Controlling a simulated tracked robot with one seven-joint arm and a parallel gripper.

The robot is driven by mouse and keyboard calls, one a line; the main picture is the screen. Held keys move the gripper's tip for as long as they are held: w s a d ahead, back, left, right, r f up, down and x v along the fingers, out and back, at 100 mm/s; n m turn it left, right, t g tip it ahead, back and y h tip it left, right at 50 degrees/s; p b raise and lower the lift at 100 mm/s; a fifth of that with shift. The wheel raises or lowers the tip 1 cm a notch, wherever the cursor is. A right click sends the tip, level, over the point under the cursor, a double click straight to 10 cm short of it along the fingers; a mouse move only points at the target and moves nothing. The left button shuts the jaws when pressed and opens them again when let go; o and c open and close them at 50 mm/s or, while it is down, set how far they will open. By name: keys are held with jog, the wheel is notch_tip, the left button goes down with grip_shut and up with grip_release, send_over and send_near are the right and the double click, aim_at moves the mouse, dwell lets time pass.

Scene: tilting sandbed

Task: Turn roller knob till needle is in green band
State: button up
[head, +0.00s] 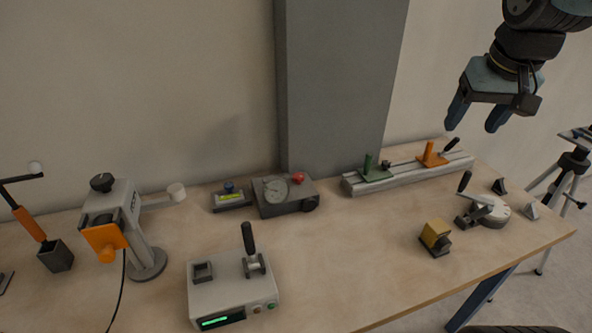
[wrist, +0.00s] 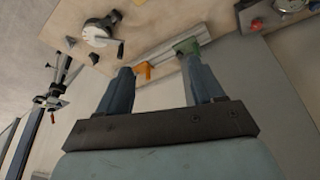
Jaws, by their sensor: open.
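A grey gauge box (head: 287,197) stands at the back middle of the table in the head view. It has a round dial (head: 270,189) on its face, a red button (head: 298,178) on top and a dark roller knob (head: 311,203) at its right end. The needle and any green band are too small to read. Part of the box also shows at the top right edge of the wrist view (wrist: 256,14). My gripper (head: 472,126) is open and empty, high above the right part of the table, well right of the box. Its two fingers (wrist: 159,70) also show in the wrist view.
A rail with green and orange clamps (head: 410,177) lies right of the box. A round base with a lever (head: 486,211) and a yellow block (head: 435,236) stand nearer. A grey lever box (head: 232,290) is in front. A grey column (head: 335,90) rises behind.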

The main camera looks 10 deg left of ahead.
jog(key=w+a+f+n+g, duration=0.1)
jog(key=w+a+f, duration=0.1)
jog(key=w+a, duration=0.65)
jog(key=n+g, duration=0.3)
send_over(298, 176)
notch_tip(298, 176, down, 15)
notch_tip(298, 176, down, 13)
jog(key=shift+w, duration=0.15)
jog(key=shift+c, duration=0.5)
jog(key=c, duration=0.9)
jog(key=shift+n, duration=1.5)
jog(key=shift+c, duration=0.3)
